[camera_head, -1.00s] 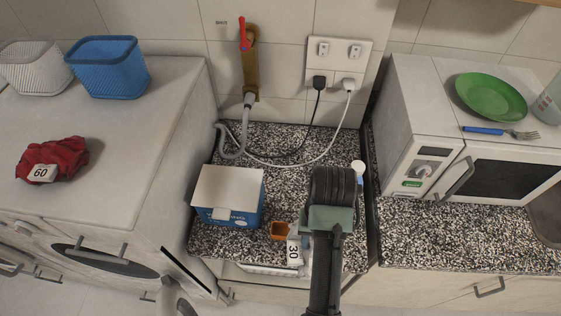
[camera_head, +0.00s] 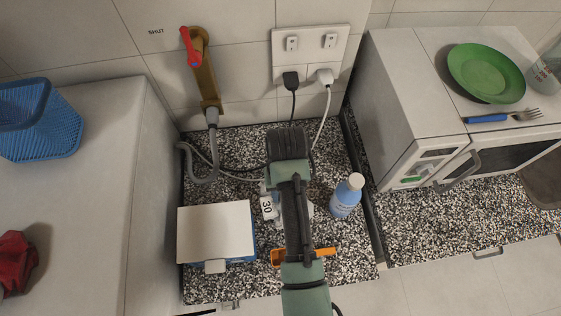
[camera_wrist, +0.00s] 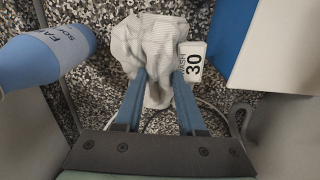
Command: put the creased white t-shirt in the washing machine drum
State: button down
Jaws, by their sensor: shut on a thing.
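The creased white t-shirt (camera_wrist: 150,42) shows in the wrist view, bunched between the two blue fingers of my gripper (camera_wrist: 157,80). The gripper is shut on it. Whether the shirt still touches the counter I cannot tell. The drum opening is in neither current view.
A blue-and-white bottle (camera_head: 347,196) stands close right of my arm. A white-lidded blue box (camera_head: 215,232) is at left, and an orange object (camera_head: 322,252) lies partly under my arm. A microwave (camera_head: 400,115) stands at right. A red cloth (camera_head: 17,262) and blue basket (camera_head: 42,125) sit on the left top.

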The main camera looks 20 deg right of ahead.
jog(key=shift+f, duration=2.55)
jog(key=shift+f, duration=0.2)
jog(key=c, duration=0.5)
grip_release()
jog(key=shift+r, duration=0.15)
notch_tip(320, 180, up, 12)
jog(key=shift+r+b, duration=0.1)
jog(key=shift+b, duration=0.2)
